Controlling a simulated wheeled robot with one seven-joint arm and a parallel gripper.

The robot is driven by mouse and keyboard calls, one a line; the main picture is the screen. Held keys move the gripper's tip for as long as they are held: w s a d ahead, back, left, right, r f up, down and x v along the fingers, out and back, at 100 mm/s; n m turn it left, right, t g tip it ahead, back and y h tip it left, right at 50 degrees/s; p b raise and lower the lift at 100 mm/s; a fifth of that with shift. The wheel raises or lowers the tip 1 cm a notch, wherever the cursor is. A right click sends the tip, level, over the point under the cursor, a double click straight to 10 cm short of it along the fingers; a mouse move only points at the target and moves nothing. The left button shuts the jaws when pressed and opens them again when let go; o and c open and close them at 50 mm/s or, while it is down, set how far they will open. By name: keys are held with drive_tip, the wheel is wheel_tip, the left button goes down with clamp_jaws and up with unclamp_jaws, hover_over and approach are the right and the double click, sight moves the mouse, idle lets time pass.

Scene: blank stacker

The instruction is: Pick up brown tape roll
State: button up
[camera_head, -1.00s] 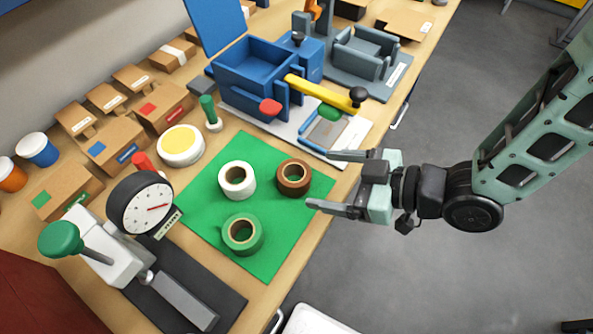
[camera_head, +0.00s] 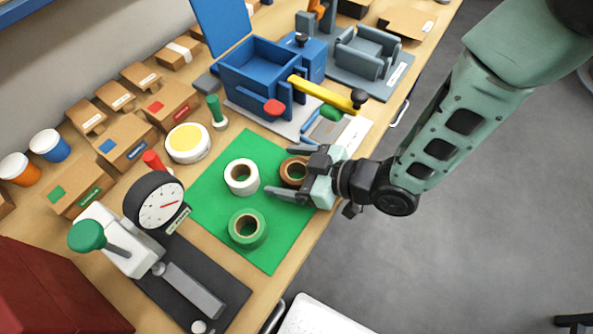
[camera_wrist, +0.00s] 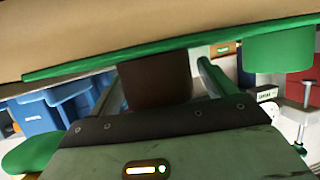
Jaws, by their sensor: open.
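The brown tape roll (camera_head: 287,176) sits on the right part of the green mat (camera_head: 222,201), partly hidden by my gripper. My gripper (camera_head: 277,171) is open at the mat's right edge, with one finger on the far side of the brown roll and one on the near side. In the wrist view, which is upside down, the brown roll (camera_wrist: 155,82) shows dark between the fingers, and I cannot tell whether they touch it. A white tape roll (camera_head: 232,184) stands left of it and a green tape roll (camera_head: 240,236) stands nearer the front.
A dial gauge press (camera_head: 155,205) stands left of the mat. A blue box fixture (camera_head: 258,78) with a yellow lever (camera_head: 322,93) is behind. Cardboard boxes (camera_head: 122,143) and a round yellow-topped container (camera_head: 188,143) are at the left. The table's right edge runs under my arm.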

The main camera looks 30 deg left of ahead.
drive_tip(key=c, duration=1.1)
drive_tip(key=shift+r, duration=0.15)
